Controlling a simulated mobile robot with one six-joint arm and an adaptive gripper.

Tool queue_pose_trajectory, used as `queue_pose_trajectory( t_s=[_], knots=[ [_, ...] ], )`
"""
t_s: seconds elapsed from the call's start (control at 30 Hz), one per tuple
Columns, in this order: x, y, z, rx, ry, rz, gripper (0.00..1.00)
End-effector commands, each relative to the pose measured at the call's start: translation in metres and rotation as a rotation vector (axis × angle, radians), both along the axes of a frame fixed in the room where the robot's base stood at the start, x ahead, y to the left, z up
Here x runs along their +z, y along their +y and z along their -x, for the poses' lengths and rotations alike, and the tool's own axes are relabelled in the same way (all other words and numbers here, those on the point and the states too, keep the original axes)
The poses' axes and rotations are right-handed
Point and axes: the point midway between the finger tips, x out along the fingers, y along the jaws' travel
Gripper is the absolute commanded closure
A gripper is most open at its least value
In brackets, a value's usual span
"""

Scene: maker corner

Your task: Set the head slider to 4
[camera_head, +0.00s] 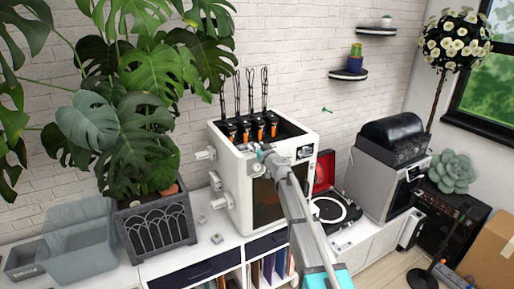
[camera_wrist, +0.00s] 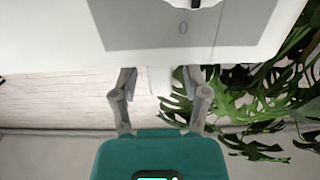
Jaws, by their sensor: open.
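A white boxy machine (camera_head: 243,190) stands on the low cabinet, with several black and orange heads (camera_head: 246,131) in its open top. My gripper (camera_head: 263,153) is at its upper front edge, in front of the heads. In the wrist view, my gripper (camera_wrist: 160,78) is open, its two fingers apart. A small white block (camera_wrist: 160,80) shows between the fingertips; I cannot tell whether they touch it. A grey panel (camera_wrist: 140,22) with a "0" mark lies beyond the fingers, with a dark part at the top picture edge. I cannot make out the head slider or its setting.
A large leafy plant in a dark planter (camera_head: 158,225) stands left of the machine. A record player (camera_head: 333,210) and a grey box-shaped machine (camera_head: 385,182) stand to the right. Small white parts (camera_head: 217,239) lie on the cabinet. Wall shelves (camera_head: 349,75) are above.

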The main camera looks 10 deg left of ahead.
Motion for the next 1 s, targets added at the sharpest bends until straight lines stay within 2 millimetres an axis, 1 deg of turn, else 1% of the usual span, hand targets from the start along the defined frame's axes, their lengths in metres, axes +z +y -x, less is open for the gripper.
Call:
queue_pose_trajectory(
  t_s=[0.07,0.1,0.37,0.4,0.77,1.0],
  knots=[
    [0.0,0.0001,0.0002,0.0,0.0,0.0,0.4],
    [0.0,0.0001,0.0002,0.0,0.0,0.0,0.44],
    [0.0,0.0002,0.0003,0.001,0.0,0.0,0.92],
    [0.0,0.0002,0.0003,0.001,0.0,0.0,0.99],
    [0.0,0.0014,-0.0004,0.003,0.0,0.0,1.0],
    [0.0003,0.0071,-0.0064,0.023,0.001,-0.001,1.0]
  ],
)
